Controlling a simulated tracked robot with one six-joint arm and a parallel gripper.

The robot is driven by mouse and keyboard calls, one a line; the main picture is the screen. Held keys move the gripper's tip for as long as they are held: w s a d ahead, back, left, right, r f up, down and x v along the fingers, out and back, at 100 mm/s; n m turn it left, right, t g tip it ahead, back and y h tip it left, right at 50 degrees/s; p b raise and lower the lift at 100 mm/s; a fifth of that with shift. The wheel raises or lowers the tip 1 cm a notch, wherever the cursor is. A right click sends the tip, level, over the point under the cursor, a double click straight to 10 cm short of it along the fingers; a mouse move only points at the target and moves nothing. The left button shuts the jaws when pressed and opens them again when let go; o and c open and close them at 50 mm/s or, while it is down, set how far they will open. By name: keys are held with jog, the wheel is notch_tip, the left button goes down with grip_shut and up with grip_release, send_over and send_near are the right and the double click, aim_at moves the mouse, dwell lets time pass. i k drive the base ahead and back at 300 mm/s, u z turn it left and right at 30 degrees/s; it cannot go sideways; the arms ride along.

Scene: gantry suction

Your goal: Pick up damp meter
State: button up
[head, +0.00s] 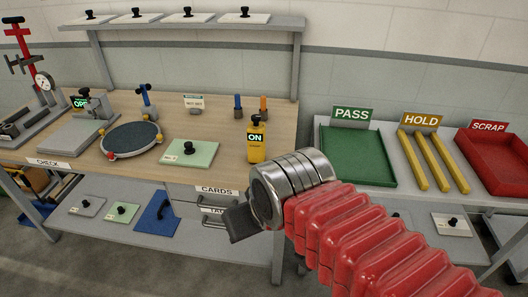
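A yellow handheld device (256,145) with a black top and a screen reading "ON" stands upright near the right front corner of the wooden bench; it looks like the damp meter. My arm comes in from the lower right, red and ribbed with metal rings. My gripper (240,222) is a dark shape at its end, in front of the bench's drawers, below and slightly left of the yellow device and apart from it. Its fingers are mostly hidden, so its opening does not show.
A pale green plate (190,152) with a black knob and a round dark turntable (131,139) are left of the device. Blue and orange pegs (263,105) stand close behind it. A green PASS tray (357,156), yellow HOLD bars (428,160) and red SCRAP tray (497,162) are right.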

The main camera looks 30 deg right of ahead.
aim_at(255, 135)
jog(key=z, duration=0.05)
jog(key=k, duration=0.25)
jog(key=u, duration=0.4)
jog(key=i, duration=1.15)
jog(key=u, duration=0.15)
